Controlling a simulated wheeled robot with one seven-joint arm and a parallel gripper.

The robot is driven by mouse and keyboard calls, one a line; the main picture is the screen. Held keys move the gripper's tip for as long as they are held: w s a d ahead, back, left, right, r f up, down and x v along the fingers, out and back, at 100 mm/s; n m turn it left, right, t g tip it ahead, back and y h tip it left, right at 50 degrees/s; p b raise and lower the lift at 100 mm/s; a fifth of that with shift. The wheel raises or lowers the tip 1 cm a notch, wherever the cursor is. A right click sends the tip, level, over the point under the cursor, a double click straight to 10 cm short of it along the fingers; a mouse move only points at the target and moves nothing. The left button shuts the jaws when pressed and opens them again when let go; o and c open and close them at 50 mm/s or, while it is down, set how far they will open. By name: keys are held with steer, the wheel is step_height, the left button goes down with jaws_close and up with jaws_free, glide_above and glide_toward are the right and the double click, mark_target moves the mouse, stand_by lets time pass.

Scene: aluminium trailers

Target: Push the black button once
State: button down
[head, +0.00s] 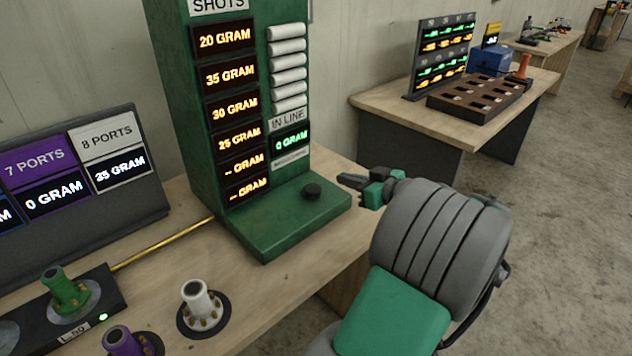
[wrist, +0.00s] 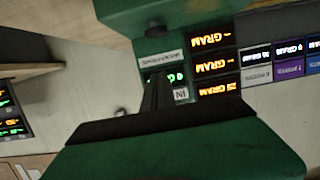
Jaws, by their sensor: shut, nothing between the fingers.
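The black button (head: 312,191) is a small round knob on the flat foot of the green dispenser (head: 290,225). My gripper (head: 343,180) is at the right edge of that foot, its dark fingers shut and pointing left toward the button. In the head view a gap shows between the fingertips and the button; whether they are level with it or above it I cannot tell. In the wrist view, which is upside down, the button (wrist: 156,30) shows beyond the fingertips of my gripper (wrist: 157,76), with nothing held.
The dispenser's tall panel with lit gram displays (head: 228,110) rises behind the foot. A ports display (head: 75,175) stands left. A white nozzle (head: 198,302), a green nozzle (head: 66,290) and a purple nozzle (head: 125,342) stand in front. Another table (head: 430,118) stands back right.

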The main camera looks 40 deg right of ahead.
glide_above(317, 190)
steer(key=f, duration=0.2)
steer(key=shift+s+a+f+p, duration=0.1)
steer(key=shift+s+f+p, duration=0.25)
steer(key=shift+s+p, duration=0.05)
step_height(317, 190, down, 4)
steer(key=shift+w+r, duration=0.1)
steer(key=shift+r, duration=0.1)
steer(key=shift+f, duration=0.3)
step_height(317, 190, down, 2)
steer(key=b, duration=0.3)
steer(key=shift+f, duration=0.1)
